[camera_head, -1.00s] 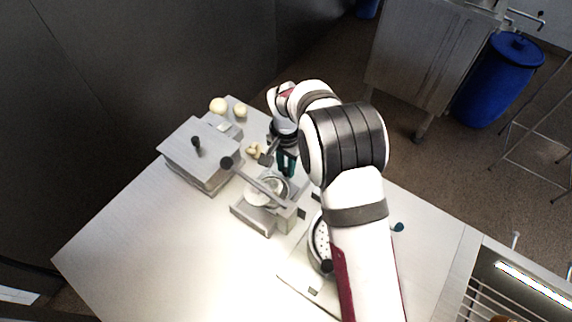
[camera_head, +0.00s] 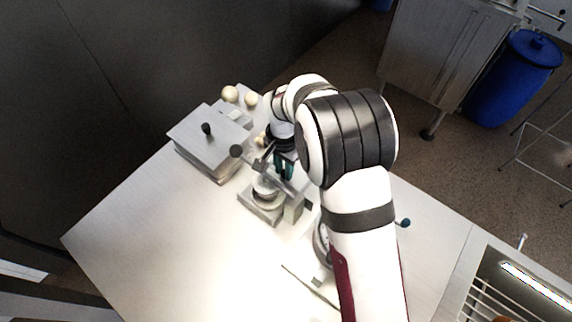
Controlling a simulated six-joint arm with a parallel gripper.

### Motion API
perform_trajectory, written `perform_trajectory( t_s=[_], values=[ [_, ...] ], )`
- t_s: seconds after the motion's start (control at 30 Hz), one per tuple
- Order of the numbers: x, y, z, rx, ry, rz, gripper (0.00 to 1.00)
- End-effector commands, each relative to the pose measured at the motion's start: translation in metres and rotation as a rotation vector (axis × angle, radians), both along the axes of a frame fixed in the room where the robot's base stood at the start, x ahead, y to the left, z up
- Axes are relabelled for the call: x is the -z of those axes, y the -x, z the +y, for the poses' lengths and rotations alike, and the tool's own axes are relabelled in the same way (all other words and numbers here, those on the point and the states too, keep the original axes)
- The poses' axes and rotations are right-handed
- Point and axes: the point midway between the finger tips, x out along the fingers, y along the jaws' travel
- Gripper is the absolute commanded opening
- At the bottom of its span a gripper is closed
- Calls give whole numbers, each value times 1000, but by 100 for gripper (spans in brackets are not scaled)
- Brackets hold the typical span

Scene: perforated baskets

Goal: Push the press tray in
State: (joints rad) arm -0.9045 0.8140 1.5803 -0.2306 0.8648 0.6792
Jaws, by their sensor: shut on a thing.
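The press (camera_head: 293,208) stands on the table, a grey base with an upright and a long lever ending in a black ball knob (camera_head: 236,151). Its round press tray (camera_head: 266,191) sits low over the base, under the lever. My gripper (camera_head: 285,170), with teal fingers, points down at the far side of the press, just behind the tray. The fingers are close together and shut on what looks like the tray's far edge. The lever and the fingers partly hide the contact.
A grey lidded box (camera_head: 205,153) with a black knob stands left of the press. Pale balls (camera_head: 229,94) lie behind it. A round perforated item (camera_head: 322,240) is partly hidden by my arm. The front left of the table is clear.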

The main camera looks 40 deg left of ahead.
Motion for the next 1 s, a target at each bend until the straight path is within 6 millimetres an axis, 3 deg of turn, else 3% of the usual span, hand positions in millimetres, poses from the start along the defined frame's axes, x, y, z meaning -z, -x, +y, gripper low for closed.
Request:
perform_trajectory(
  t_s=[0.03, 0.2, 0.57, 0.67, 1.0],
  values=[
    [1, 4, 0, 3, 3, 9, 26],
    [1, 3, 0, 2, 3, 7, 55],
    [-7, 2, 1, 2, 0, 4, 55],
    [-28, 1, 1, 2, -2, 2, 55],
    [-131, 2, 1, 1, -1, 3, 55]
  ],
)
